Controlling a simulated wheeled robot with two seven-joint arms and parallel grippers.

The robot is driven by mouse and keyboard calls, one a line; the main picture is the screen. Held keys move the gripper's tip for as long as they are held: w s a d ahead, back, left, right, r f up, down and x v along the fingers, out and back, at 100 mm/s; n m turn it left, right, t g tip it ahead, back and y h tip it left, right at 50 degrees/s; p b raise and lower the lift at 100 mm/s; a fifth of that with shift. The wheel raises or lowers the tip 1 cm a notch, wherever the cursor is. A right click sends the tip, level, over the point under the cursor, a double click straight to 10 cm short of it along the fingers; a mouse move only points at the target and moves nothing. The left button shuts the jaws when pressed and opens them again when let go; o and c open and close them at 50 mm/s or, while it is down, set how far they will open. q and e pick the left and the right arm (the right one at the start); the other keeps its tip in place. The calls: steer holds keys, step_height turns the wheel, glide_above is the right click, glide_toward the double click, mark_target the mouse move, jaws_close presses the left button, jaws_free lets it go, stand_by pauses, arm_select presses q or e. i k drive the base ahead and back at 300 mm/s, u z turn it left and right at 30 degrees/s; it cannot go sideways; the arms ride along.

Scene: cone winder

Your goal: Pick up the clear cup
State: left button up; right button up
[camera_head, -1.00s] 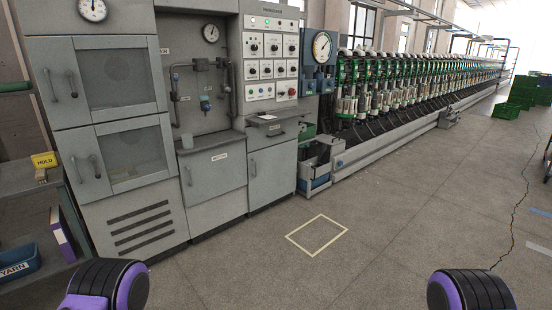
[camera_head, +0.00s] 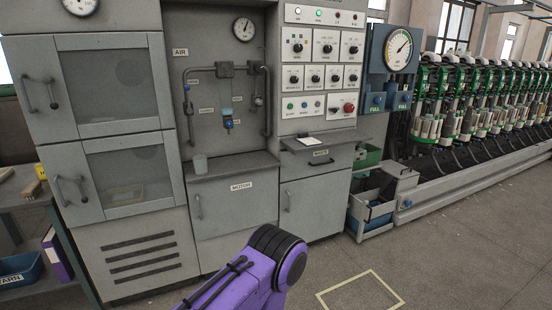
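A small, pale, see-through cup (camera_head: 200,163) stands upright on the left end of the grey ledge (camera_head: 232,167), under the panel with the pipes. It looks like the clear cup, though it is small in view and its contents cannot be made out. A purple and black link of one of my arms reaches up from the bottom middle, in front of the lower cabinet and well short of the cup. Neither gripper is in view.
Pipes and a blue valve (camera_head: 228,123) are above the ledge. To its right, a shelf (camera_head: 325,139) juts out beneath the control panel (camera_head: 323,75). A blue bin (camera_head: 20,268) sits on the rack at left. The floor near the yellow square (camera_head: 362,292) is clear.

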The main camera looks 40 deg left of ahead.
mark_target(200, 161)
steer(key=u, duration=0.15)
steer(key=i, duration=1.55)
steer(key=u, duration=1.05)
steer(key=i, duration=1.15)
steer(key=u, duration=0.75)
